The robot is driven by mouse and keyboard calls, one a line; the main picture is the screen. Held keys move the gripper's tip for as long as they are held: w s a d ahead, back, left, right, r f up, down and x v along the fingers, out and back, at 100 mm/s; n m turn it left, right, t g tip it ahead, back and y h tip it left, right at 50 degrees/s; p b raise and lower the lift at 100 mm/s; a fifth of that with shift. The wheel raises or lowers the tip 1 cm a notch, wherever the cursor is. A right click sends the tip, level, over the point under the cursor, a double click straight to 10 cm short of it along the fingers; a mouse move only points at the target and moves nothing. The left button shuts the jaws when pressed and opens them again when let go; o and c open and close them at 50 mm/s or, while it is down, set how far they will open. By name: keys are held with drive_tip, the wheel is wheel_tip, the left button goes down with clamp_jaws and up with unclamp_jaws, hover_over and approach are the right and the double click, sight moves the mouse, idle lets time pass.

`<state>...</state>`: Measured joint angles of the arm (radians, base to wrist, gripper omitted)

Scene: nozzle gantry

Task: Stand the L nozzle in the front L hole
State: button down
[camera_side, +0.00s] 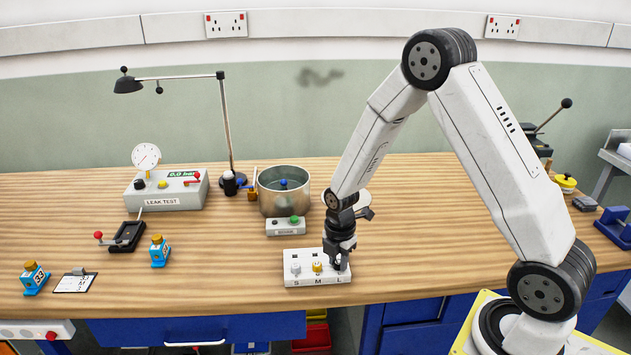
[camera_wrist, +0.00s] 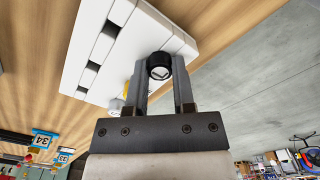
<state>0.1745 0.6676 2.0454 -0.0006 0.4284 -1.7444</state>
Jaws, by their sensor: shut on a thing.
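The white nozzle block (camera_side: 303,281) is marked S, M and L along its front face; it fills the upper left of the wrist view (camera_wrist: 150,35). My gripper (camera_side: 339,258) is at the block's right end, in the L column, near the front. In the wrist view its two fingers (camera_wrist: 161,78) are shut on the L nozzle, a round black-topped piece (camera_wrist: 159,62) with a pale mark. The nozzle's lower part is hidden, so I cannot tell whether it sits in the front L hole or just above it.
A yellow nozzle (camera_side: 317,266) stands at M and a grey one (camera_side: 295,267) at S, close beside my gripper. A small grey box (camera_side: 286,227) and a metal pot (camera_side: 284,195) stand behind the block.

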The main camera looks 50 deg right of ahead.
drive_tip(key=shift+c, duration=1.9)
unclamp_jaws()
drive_tip(key=shift+r, duration=0.1)
drive_tip(key=shift+r, duration=3.35)
drive_tip(key=s+a+r+m+t, duration=0.1)
drive_tip(key=s+a+r+m, duration=0.1)
drive_tip(key=s+m, duration=0.3)
drive_tip(key=s+a+r+m+t, duration=0.1)
drive_tip(key=s+a+r+m, duration=0.2)
drive_tip(key=m, duration=1)
drive_tip(key=shift+s+a+t, duration=0.3)
drive_tip(key=shift+s+a, duration=0.55)
drive_tip(key=shift+s, duration=0.2)
